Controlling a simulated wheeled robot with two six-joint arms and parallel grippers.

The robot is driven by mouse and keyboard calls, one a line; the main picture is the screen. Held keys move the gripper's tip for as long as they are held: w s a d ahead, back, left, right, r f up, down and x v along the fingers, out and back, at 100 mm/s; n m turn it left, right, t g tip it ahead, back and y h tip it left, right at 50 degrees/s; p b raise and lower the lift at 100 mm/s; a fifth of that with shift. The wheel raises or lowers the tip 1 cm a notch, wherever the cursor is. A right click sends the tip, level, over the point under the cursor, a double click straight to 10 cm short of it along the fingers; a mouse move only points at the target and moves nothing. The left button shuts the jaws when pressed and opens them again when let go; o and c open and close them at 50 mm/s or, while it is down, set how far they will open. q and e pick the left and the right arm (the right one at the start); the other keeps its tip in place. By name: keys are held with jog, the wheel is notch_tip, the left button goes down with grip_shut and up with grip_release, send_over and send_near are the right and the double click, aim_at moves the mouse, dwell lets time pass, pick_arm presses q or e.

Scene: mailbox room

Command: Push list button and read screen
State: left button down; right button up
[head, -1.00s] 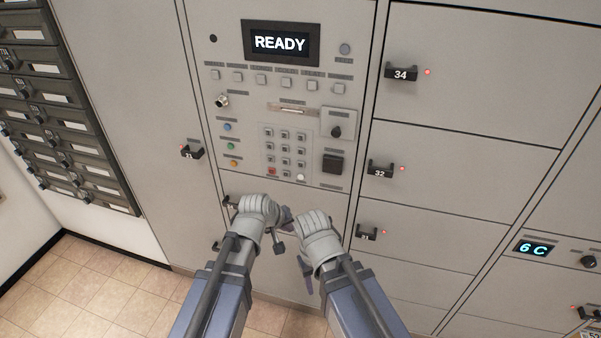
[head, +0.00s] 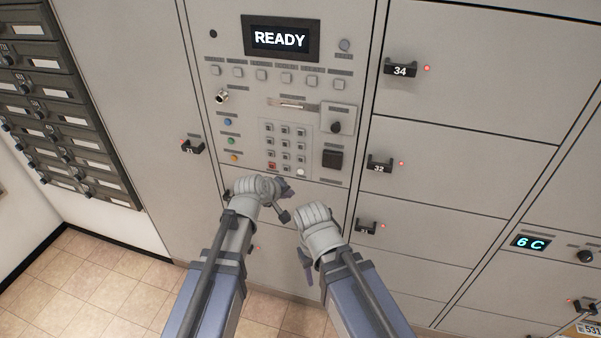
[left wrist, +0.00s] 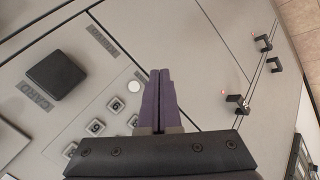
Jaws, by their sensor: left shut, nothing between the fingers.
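The screen (head: 281,39) at the top of the panel reads READY in white letters. Below it is a row of square grey buttons (head: 261,75) with labels too small to read, so I cannot tell which is the list button. My left gripper (head: 287,191) is in front of the panel, just below the keypad (head: 286,147). In the left wrist view its purple fingers (left wrist: 159,88) are together and empty, with several keypad keys (left wrist: 97,127) near them. My right gripper (head: 306,266) hangs lower, to the right of the left one; its fingers are mostly hidden.
A dark square card reader (left wrist: 55,74) and a round white button (left wrist: 133,86) show in the left wrist view. Locker doors with protruding handles, such as 34 (head: 400,69) and 32 (head: 379,164), stand right of the panel. Dark mailboxes (head: 65,110) line the left wall.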

pick_arm(q)
send_near(302, 176)
jog(key=f, duration=0.1)
jog(key=w+f, duration=0.1)
jog(key=d+f, duration=0.1)
jog(key=shift+w+d+f, duration=0.1)
jog(key=shift+w+f, duration=0.2)
jog(key=shift+f, duration=0.05)
dwell(1.7)
jog(key=shift+w+d, duration=0.15)
jog(key=shift+w, duration=0.25)
jog(key=shift+w+d, duration=0.1)
jog(key=shift+w, duration=0.25)
dwell(0.6)
jog(key=shift+s, duration=0.1)
dwell(0.3)
jog(key=shift+s+a, duration=0.25)
jog(key=shift+s, duration=0.45)
jog(key=s, duration=0.1)
jog(key=s+a, duration=0.1)
jog(key=s, duration=0.2)
jog(key=shift+s+a, duration=0.3)
jog(key=shift+s, duration=0.05)
